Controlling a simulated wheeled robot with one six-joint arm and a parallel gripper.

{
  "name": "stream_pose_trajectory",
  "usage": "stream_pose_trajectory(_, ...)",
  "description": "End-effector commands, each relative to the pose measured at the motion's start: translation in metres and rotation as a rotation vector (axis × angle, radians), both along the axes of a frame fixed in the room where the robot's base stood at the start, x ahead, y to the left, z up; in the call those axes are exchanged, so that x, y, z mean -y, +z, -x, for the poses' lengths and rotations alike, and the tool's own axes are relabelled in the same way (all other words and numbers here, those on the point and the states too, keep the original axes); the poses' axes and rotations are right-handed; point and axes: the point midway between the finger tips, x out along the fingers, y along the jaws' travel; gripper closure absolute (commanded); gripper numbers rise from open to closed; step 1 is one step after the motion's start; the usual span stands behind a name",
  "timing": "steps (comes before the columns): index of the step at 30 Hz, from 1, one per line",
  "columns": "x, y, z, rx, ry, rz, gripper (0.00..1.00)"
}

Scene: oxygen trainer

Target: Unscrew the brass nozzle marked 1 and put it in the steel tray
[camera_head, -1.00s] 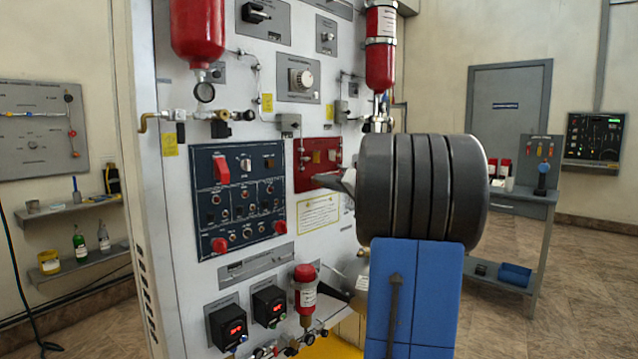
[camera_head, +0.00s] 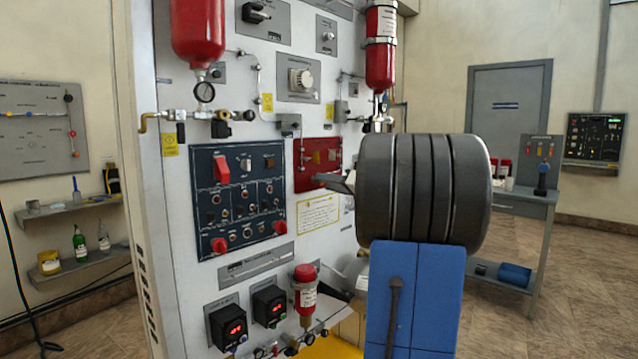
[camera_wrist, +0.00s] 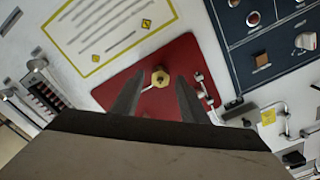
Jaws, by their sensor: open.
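A brass hex nozzle (camera_wrist: 160,77) sits on a red plate (camera_wrist: 110,92) in the wrist view. No number on it can be read. My gripper (camera_wrist: 160,72) is open, with one finger to each side of the nozzle in this view. I cannot tell whether the fingers reach down around it or touch it. In the head view my gripper (camera_head: 322,179) is at the lower edge of the red plate (camera_head: 304,180) on the white panel, and my dark arm hides what lies behind it. I cannot make out a steel tray in either view.
The tall white panel (camera_head: 270,130) carries a blue switch board (camera_head: 205,165), red cylinders (camera_head: 380,60) and pipe fittings. A red-capped canister (camera_head: 304,290) stands low on it. A grey side table (camera_head: 520,203) with a blue bin (camera_head: 515,274) is at right. Floor is open beyond.

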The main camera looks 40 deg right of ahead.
Motion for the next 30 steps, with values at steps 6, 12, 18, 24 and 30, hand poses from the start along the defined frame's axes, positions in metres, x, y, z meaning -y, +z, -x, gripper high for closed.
stream_pose_trajectory(6, 0.002, 0.001, 0.018, 0.0, -0.001, 0.001, 0.6)
stream_pose_trajectory(12, 0.002, 0.0, 0.023, -0.002, 0.0, -0.023, 0.6)
stream_pose_trajectory(18, 0.001, 0.001, 0.023, -0.015, 0.0, -0.195, 0.6)
stream_pose_trajectory(24, 0.001, 0.001, 0.023, -0.023, 0.0, -0.298, 0.6)
stream_pose_trajectory(30, 0.002, 0.001, 0.023, -0.023, 0.0, -0.3, 0.6)
